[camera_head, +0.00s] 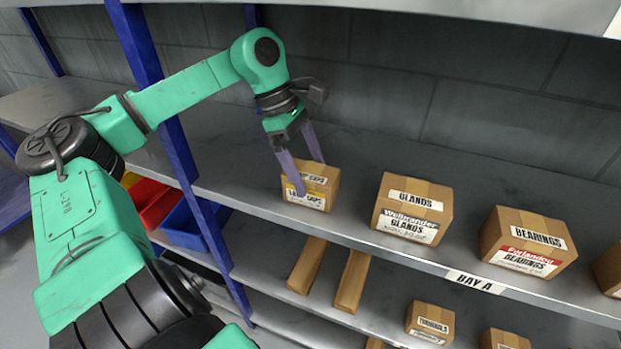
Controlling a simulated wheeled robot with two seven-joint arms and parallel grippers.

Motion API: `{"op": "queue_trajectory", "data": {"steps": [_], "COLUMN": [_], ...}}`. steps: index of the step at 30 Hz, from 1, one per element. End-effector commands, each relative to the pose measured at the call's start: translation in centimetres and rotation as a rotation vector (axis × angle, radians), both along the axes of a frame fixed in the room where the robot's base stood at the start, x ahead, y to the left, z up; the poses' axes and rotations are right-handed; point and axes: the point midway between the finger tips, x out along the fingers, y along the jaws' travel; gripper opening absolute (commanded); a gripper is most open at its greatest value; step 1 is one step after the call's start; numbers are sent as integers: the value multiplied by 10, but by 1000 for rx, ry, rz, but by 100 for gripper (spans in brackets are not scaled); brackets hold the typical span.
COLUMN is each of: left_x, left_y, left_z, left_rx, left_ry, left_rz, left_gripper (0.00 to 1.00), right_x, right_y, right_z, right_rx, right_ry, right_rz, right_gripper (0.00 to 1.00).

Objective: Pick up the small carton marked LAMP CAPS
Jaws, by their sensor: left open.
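The small carton marked LAMP CAPS (320,198) sits upright on the shelf, at the left end of the row of cartons. Its label is partly hidden by my left gripper. My left gripper (309,178) reaches down from above with its fingers apart at the carton. One finger is in front of the carton's near face and the other is behind its top. I cannot tell whether the fingers touch it. My right gripper is not in view.
The GLANDS carton (411,208) stands right of it, then the BEARINGS carton (526,242). A blue shelf post (181,165) is at the left. Red (152,202) and blue (184,226) bins sit lower. A TERMINALS carton (430,322) is on the shelf below. Bare shelf lies between the upper cartons.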

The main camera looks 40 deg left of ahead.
Motion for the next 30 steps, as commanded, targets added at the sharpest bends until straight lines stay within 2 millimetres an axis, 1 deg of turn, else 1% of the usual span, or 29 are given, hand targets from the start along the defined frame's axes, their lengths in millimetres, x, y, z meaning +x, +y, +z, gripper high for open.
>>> {"op": "queue_trajectory", "data": {"steps": [4, 6, 9, 15, 30], "left_x": [4, 5, 7, 7, 7], "left_y": [-11, -15, -17, -17, -17], "left_z": [-22, -35, -42, -42, -47], "left_rx": [-4, -3, -4, -4, -4], "left_ry": [3, 2, -2, -3, -3], "left_rz": [-2, -2, -1, -1, -1], "left_gripper": [100, 100, 100, 100, 100], "right_x": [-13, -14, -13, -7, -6], "right_y": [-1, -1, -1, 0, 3], "right_z": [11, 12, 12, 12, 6], "right_rx": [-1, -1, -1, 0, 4], "right_ry": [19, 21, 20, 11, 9], "right_rz": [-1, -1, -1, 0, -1], "right_gripper": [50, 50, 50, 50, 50]}}
